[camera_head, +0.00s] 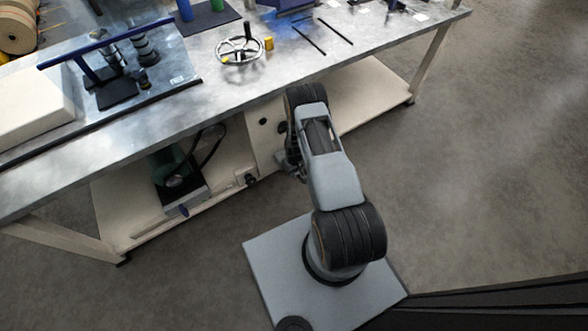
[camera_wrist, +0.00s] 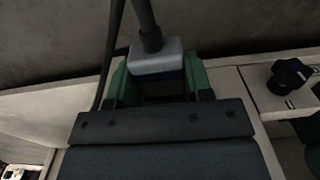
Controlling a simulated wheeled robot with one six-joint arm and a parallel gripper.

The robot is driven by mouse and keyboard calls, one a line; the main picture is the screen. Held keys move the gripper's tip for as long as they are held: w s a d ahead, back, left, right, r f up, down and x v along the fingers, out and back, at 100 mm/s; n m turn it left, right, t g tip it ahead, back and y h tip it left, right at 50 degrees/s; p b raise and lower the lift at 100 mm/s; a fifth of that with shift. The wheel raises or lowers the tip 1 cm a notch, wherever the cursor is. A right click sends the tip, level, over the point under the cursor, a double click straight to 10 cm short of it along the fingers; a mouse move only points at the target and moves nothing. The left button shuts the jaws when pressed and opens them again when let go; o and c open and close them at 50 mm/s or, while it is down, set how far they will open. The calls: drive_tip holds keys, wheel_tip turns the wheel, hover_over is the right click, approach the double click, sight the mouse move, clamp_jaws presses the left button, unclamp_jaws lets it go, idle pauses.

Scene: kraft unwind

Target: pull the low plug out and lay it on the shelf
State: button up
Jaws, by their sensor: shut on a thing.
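A plug (camera_wrist: 155,60) with a pale grey body and a black cable sits between the green fingers of my gripper (camera_wrist: 157,80) in the wrist view. My gripper is shut on it. The cable (camera_wrist: 147,20) runs from the plug to the top of the picture. The plug's front end is hidden, so I cannot tell if it is in a socket. In the head view my arm reaches under the workbench, and its links hide my gripper and the plug. The low cream shelf (camera_head: 140,231) lies under the bench at the left.
A black knob-like fitting (camera_wrist: 288,76) sits on a cream surface at the right of the wrist view. On the shelf stands a green and grey machine (camera_head: 183,180). Open floor (camera_head: 480,170) lies at the right.

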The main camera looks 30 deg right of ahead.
drive_tip(key=shift+s+d+p, duration=0.15)
drive_tip(key=shift+s+p, duration=0.35)
drive_tip(key=shift+s, duration=0.7)
drive_tip(key=shift+s+d+p, duration=0.15)
drive_tip(key=shift+s+p, duration=0.3)
drive_tip(key=shift+s, duration=0.7)
